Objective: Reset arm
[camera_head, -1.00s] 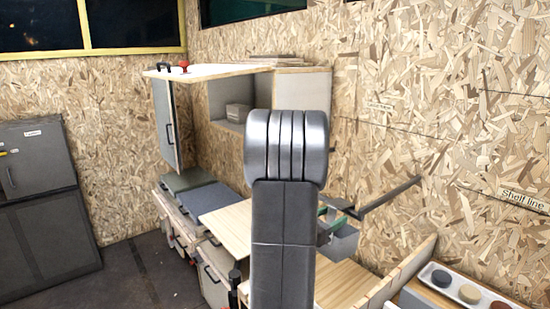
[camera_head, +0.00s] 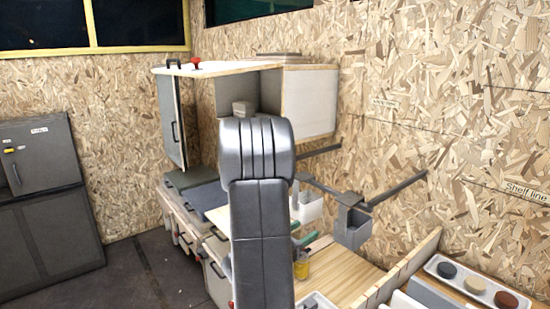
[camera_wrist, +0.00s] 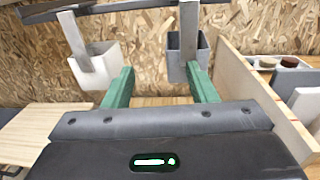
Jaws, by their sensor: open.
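My gripper (camera_wrist: 160,88) shows in the wrist view with its two green fingers spread wide apart and nothing between them. In the head view, my dark arm stands upright in the middle and hides part of the bench; a bit of green finger shows just right of it. Beyond the fingers, a white bin (camera_wrist: 94,66) and a grey bin (camera_wrist: 187,52) hang from a dark rail. In the head view the white bin (camera_head: 308,208) and the grey bin (camera_head: 352,229) are to the right of my arm.
A wall cabinet (camera_head: 308,100) with its door (camera_head: 170,120) open stands behind my arm. The wooden bench (camera_head: 345,275) has a yellow jar (camera_head: 301,265) on it. A tray (camera_head: 470,283) with round pieces lies at right. A grey locker (camera_head: 45,215) stands at left.

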